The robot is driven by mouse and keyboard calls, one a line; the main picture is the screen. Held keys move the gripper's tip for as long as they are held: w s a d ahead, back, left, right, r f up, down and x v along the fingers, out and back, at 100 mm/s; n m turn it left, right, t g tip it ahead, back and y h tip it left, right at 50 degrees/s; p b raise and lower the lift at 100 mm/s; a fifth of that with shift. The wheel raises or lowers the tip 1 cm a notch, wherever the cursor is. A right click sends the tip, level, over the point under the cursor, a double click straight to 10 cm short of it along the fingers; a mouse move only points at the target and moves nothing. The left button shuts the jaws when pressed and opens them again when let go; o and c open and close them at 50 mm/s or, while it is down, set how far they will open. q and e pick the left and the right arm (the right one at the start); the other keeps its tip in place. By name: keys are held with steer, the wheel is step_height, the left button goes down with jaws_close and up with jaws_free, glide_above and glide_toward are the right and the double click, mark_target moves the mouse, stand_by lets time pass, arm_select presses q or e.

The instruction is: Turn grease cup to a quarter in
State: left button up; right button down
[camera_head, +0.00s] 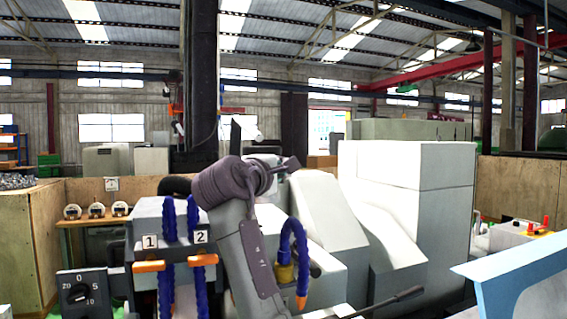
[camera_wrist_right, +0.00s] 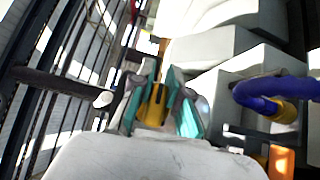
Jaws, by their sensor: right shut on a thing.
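In the right wrist view, my right gripper (camera_wrist_right: 158,112) has its teal pads closed on both sides of a small yellow part (camera_wrist_right: 152,104), which looks like the grease cup. The pads cover its sides, and I cannot read how far it is turned. In the head view, my right arm rises through the middle, and its gripper (camera_head: 282,167) is at the grey machine (camera_head: 330,208). There the cup is hidden behind my wrist. My left gripper is not in view.
A blue hose with a yellow base (camera_head: 285,272) stands close right of my arm. Blue hoses with orange levers (camera_head: 148,266) and a dial panel (camera_head: 84,292) are to the left. A dark lever (camera_head: 395,299) sticks out at the lower right.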

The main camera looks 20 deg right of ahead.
steer(key=shift+a, duration=0.1)
stand_by(0.4)
steer(key=c, duration=1.3)
jaws_free()
steer(key=shift+o, duration=0.9)
steer(key=shift+w+a, duration=0.15)
steer(key=shift+w, duration=0.05)
steer(key=v, duration=0.7)
steer(key=shift+s+a, duration=0.2)
